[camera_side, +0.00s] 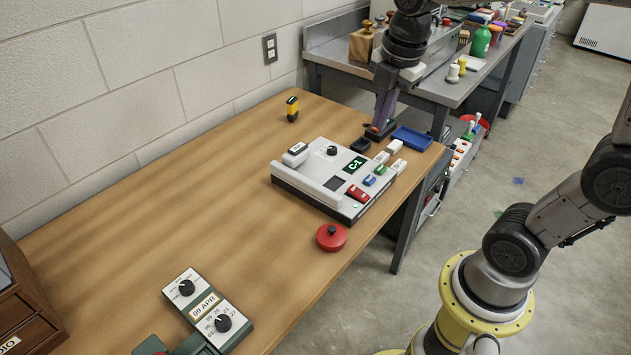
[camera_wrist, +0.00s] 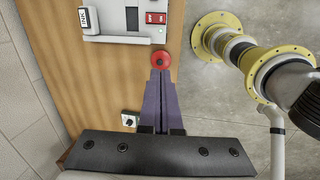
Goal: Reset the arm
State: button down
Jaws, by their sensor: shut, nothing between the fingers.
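My gripper (camera_side: 378,128) hangs pointing down over the back right end of the wooden table, beyond the grey-white control box. Its purple-grey fingers are together with nothing between them. In the side view the tips overlap a small black block; I cannot tell whether they touch it. In the wrist view my gripper (camera_wrist: 160,73) shows its two fingers side by side and closed, with a round red knob (camera_wrist: 160,59) beyond the tips. The same red knob (camera_side: 331,237) sits on the table at the front of the box in the side view.
The control box (camera_side: 319,175) has a raised bar and colored blocks. A blue tray (camera_side: 412,138) lies right of my gripper. A yellow-black item (camera_side: 292,109) stands at the back. A green dial device (camera_side: 207,309) is at the front. The table's left middle is clear.

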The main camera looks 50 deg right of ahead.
jog(key=s+a+m+t, duration=0.3)
jog(key=s+a+m, duration=0.2)
jog(key=s+m, duration=0.8)
jog(key=shift+f+m+t+y, duration=0.3)
jog(key=shift+f+m, duration=0.15)
jog(key=shift+m, duration=1.75)
